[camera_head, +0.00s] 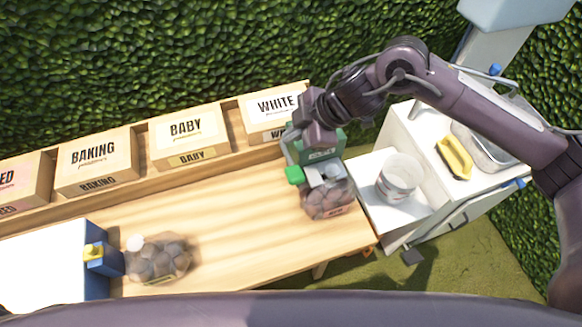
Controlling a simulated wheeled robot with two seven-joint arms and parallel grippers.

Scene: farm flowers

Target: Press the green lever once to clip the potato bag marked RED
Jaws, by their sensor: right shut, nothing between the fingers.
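The green lever (295,175) sticks out at the left side of a green clip machine (328,143) at the right end of the wooden bench. A clear bag of potatoes (327,200) sits under the machine, its top at the machine's front. A small label shows low on this bag, but I cannot read it. My right gripper (292,152) is shut and empty, just above the lever and beside the machine. Its fingertips are small and partly hidden, so I cannot tell whether they touch the lever. My left gripper is out of view.
Crates marked BAKING (97,160), BABY (188,138) and WHITE (272,108) line the back. A second potato bag (158,260) lies by a blue device (97,273) with a yellow knob. A white bucket (399,177) stands at right. The middle bench (230,220) is clear.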

